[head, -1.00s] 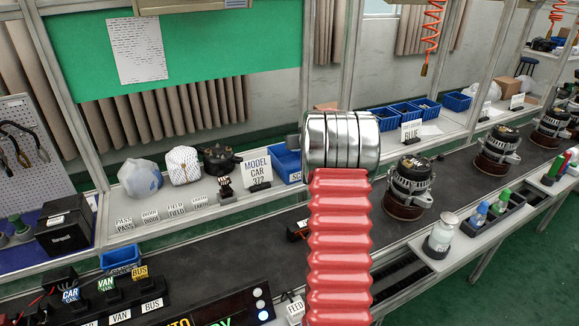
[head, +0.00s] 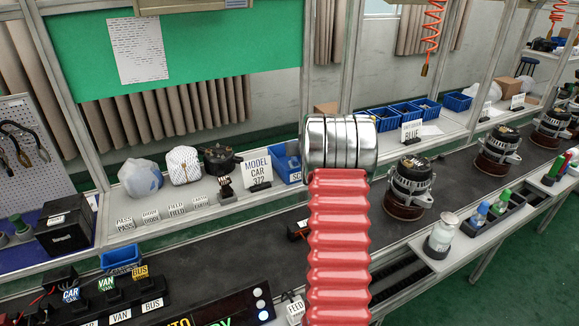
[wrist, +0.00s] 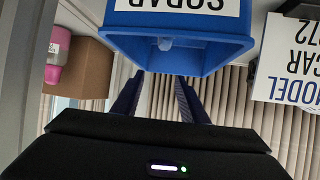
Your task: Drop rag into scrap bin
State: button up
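The blue scrap bin (head: 284,165) stands on the back shelf beside a model card, partly hidden by my arm in the head view. In the wrist view the scrap bin (wrist: 125,50) appears upside down with its label at the top. A small pale thing (wrist: 165,43) shows at the bin; I cannot tell whether it is the rag. My gripper (wrist: 155,85) is open, its two dark fingers apart and pointing toward the bin. Nothing shows between the fingers. My gripper is hidden behind my arm in the head view.
The model card (head: 257,167) stands left of the bin. A crumpled blue-white bundle (head: 140,178) and a white patterned bundle (head: 183,165) sit farther left. Alternators (head: 411,185) stand on the dark conveyor. A brown box (wrist: 80,70) and pink object (wrist: 57,50) show in the wrist view.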

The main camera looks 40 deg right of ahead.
jog(key=shift+s+r, duration=0.1)
jog(key=shift+s+a+r, duration=0.1)
jog(key=shift+s+a, duration=0.05)
jog(key=v, duration=1.3)
dwell(1.0)
